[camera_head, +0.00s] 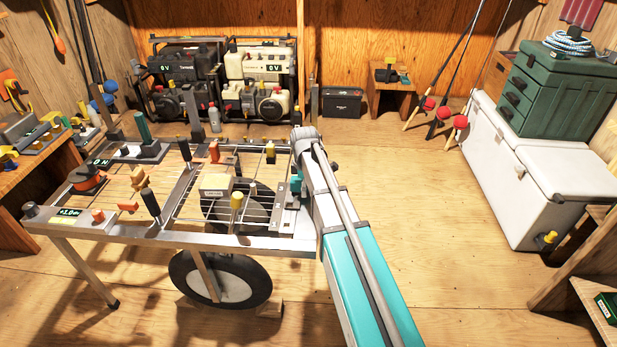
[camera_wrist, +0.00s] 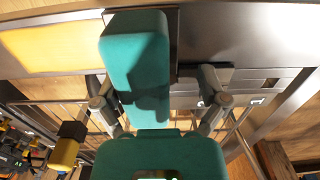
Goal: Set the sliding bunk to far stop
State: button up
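A teal upright block (camera_wrist: 135,60), which looks like the handle of the sliding bunk, stands between the fingers of my gripper (camera_wrist: 156,78) in the wrist view. The fingers are spread, with a clear gap at the block's right side; contact on the left cannot be told. In the head view, a small teal part (camera_head: 296,183) shows beside my arm's end at the right side of the trailer frame (camera_head: 150,237). I cannot tell whether it is the block or my gripper. My arm hides much of this area. The bunk's stops cannot be made out.
A white cooler (camera_head: 510,185) stands at right. The floor between is clear.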

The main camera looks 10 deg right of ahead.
jog(key=s, duration=0.2)
jog(key=s+a, duration=0.1)
jog(key=s, duration=0.1)
jog(key=shift+a, duration=0.1)
jog(key=shift+r+p, duration=0.5)
notch_tip(320, 180, up, 13)
jog(key=p, duration=1.3)
jog(key=s+m, duration=0.5)
jog(key=s, duration=0.3)
jog(key=shift+s+a+r+m, duration=0.15)
jog(key=shift+a+r+m, duration=0.15)
jog(key=shift+a, duration=0.1)
jog(key=n, duration=0.5)
send_over(304, 203)
jog(key=shift+w+d+f+n, duration=0.15)
jog(key=shift+w+f+n, duration=0.2)
jog(key=shift+w, duration=0.2)
jog(key=shift+f, duration=0.2)
